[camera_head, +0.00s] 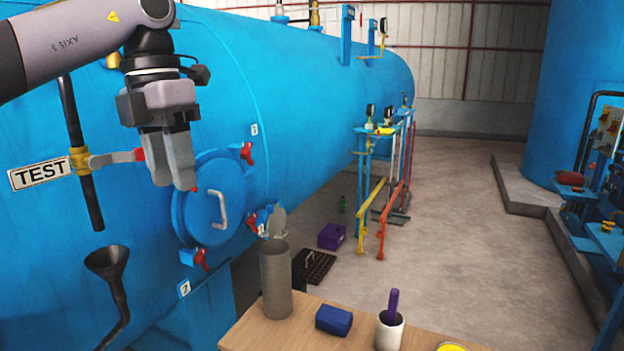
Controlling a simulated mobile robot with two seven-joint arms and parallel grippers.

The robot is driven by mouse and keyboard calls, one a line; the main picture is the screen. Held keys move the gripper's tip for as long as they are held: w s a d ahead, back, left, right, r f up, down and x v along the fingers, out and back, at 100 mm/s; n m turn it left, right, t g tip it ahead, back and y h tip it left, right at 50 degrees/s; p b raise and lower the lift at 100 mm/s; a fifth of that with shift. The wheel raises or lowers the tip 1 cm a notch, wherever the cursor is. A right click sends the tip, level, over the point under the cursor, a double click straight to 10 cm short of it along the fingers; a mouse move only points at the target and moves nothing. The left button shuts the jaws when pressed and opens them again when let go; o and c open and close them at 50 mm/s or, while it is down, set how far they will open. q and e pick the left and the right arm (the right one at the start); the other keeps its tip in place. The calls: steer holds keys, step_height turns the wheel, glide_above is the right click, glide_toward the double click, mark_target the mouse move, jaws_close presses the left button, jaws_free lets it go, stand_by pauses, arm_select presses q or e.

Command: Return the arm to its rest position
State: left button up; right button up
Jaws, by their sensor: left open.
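My left arm comes in from the upper left. Its gripper (175,170) hangs with the fingers pointing down, in front of the blue pressure vessel (300,70). The gripper is open and I see nothing between the fingers. In the picture it overlaps the area between the test valve lever (115,158) and the round blue hatch (212,205) with its white handle; whether it touches either, I cannot tell. My right gripper is not in view.
A wooden table (255,335) at the bottom holds a grey cylinder (276,280), a blue box (334,320) and a white cup (389,332) with a purple handle. A black funnel (107,264) is at the lower left.

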arm_select(q)
steer(key=w+d+f+m+g+h, duration=0.1)
steer(key=w+d+f+h, duration=0.1)
steer(key=d+f, duration=0.5)
steer(key=s+d+f+n+g+h, duration=0.1)
steer(key=s+d+f+n+h, duration=0.4)
steer(key=d+h, duration=0.45)
steer(key=s+d+f+n+h, duration=0.2)
steer(key=s+d+f+h, duration=0.2)
steer(key=d+f+h, duration=0.45)
steer(key=w+a+f+n+t+y, duration=0.1)
steer(key=a+f+n+t+y, duration=0.5)
steer(key=n+t, duration=0.55)
steer(key=w+a+f+n+t+y, duration=0.1)
steer(key=a+f+n+t+y, duration=0.55)
steer(key=n, duration=0.75)
steer(key=s+a+f+n+g+y, duration=0.2)
steer(key=s+a+f+n+y, duration=0.1)
steer(key=s+a+f, duration=0.4)
steer(key=s+a+f+n+g+y, duration=0.2)
steer(key=s+a+f+n, duration=0.3)
steer(key=f, duration=0.7)
steer(key=s+a+y, duration=0.1)
steer(key=s+a, duration=0.1)
steer(key=s, duration=0.2)
steer(key=shift+a+f+g, duration=0.4)
